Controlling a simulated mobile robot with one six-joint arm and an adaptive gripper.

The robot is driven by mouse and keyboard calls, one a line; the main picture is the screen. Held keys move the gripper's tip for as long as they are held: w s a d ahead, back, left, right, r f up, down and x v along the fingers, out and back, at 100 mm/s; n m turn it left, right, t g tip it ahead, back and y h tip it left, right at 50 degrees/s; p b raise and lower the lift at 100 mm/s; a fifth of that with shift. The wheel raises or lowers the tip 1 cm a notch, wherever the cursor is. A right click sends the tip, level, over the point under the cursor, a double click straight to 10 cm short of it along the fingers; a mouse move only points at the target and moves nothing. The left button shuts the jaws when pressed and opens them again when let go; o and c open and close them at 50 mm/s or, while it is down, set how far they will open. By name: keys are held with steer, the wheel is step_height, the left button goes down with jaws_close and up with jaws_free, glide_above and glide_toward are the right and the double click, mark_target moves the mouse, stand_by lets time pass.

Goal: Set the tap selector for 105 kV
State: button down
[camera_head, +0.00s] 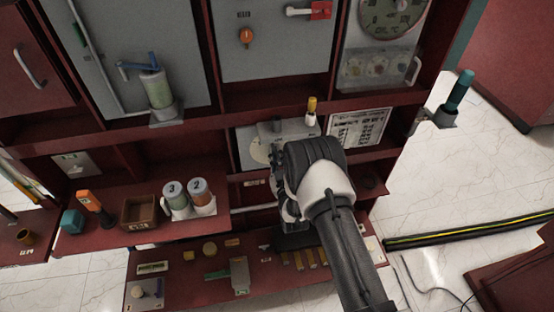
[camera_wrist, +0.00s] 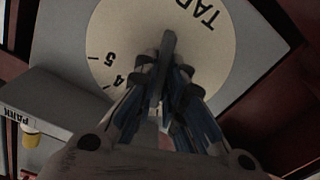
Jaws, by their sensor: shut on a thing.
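The tap selector is a cream disc (camera_wrist: 110,35) on a grey plate, marked "TAP" with the numbers 4 and 5 visible. In the head view only the left part of the disc (camera_head: 259,151) shows beside my gripper (camera_head: 280,158). In the wrist view my gripper (camera_wrist: 165,75) is shut on the dark selector handle (camera_wrist: 169,40) over the disc. The fingers and handle hide the disc's lower part and other numbers, so I cannot tell the setting. A printed chart (camera_head: 358,128) is right of the selector; its text is too small to read.
A yellow-topped pin (camera_head: 311,107) stands on the selector panel; a yellow-topped piece (camera_wrist: 31,136) sits by a "PARK" label in the wrist view. Two numbered canisters (camera_head: 188,197) and a brown box (camera_head: 139,212) stand on the left shelf. A lower shelf (camera_head: 190,285) holds small parts.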

steer(key=shift+d+m+b, duration=0.1)
steer(key=shift+m+b, duration=0.6)
steer(key=shift+m, duration=1.2)
steer(key=c, duration=1.7)
jaws_free()
steer(key=v, duration=1.2)
